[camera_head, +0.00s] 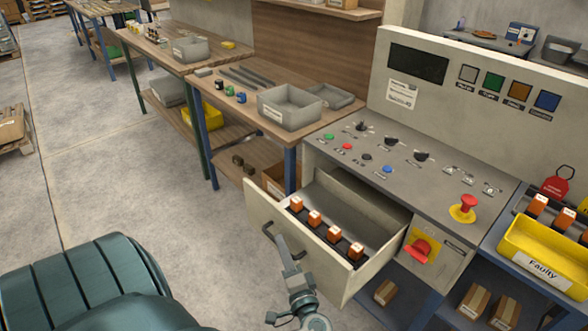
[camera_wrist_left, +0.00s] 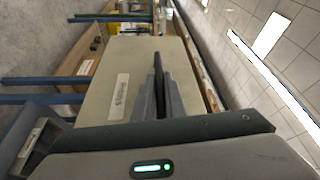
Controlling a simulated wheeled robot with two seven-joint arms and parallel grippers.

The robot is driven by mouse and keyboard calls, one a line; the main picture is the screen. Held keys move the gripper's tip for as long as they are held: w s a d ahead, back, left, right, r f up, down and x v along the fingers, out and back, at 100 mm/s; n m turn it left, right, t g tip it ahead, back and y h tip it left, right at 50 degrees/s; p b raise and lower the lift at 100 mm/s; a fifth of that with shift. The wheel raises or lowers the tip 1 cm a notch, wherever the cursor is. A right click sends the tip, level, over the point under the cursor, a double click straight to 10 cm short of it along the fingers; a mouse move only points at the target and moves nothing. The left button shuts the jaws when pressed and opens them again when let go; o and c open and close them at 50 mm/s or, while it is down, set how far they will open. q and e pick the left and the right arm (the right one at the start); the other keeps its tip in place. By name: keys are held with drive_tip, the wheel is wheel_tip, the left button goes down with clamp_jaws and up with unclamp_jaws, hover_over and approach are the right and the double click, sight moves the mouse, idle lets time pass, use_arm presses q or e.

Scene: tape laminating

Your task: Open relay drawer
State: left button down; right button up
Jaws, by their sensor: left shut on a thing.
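The relay drawer (camera_head: 300,248) is a beige drawer pulled out from the grey control cabinet. Inside it, several orange and white relays (camera_head: 314,218) sit in a row on a dark rail behind the front panel; the space behind them is bare. My left gripper (camera_head: 285,245) is at the drawer's front, shut on the dark drawer handle (camera_head: 268,229). In the left wrist view the gripper (camera_wrist_left: 160,98) closes around the dark handle (camera_wrist_left: 158,70) in front of the beige drawer front (camera_wrist_left: 110,85), which bears a white label. My right gripper is in neither view.
The control panel (camera_head: 400,160) with buttons, knobs and a red emergency stop (camera_head: 468,204) is above the drawer. A red switch (camera_head: 420,250) is right of it. A yellow bin (camera_head: 545,258) labelled Faulty stands at right. Open floor (camera_head: 100,190) lies left.

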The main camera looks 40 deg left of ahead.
use_arm(q)
drive_tip(key=shift+s, duration=0.3)
drive_tip(key=c, duration=1.8)
unclamp_jaws()
drive_tip(key=shift+f, duration=0.1)
